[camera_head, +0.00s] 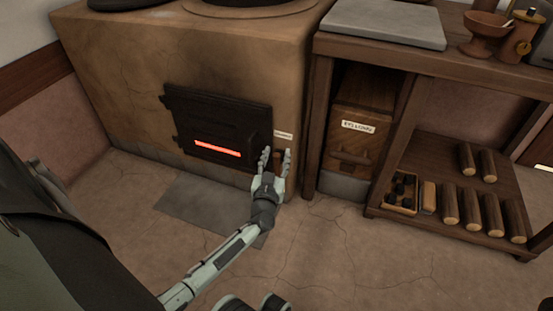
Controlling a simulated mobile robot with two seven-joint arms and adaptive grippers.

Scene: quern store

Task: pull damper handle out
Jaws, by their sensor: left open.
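The stove (125,70) is a tan, cracked block with a black iron door (215,115) and a glowing red slot. A small pale label (283,135) sits on its front, right of the door. A small brown piece, seemingly the damper handle (278,156), shows below the label, partly hidden by my fingers. My left gripper (277,153) is open, its two fingers pointing up at the stove front on either side of that piece. I cannot tell whether they touch it.
A wooden bench (395,51) stands to the right, its leg close to my left gripper. Under it are a labelled wooden bin (358,130) and a low shelf with several short logs (470,207). A grey slab (205,205) lies before the stove. The floor in front is clear.

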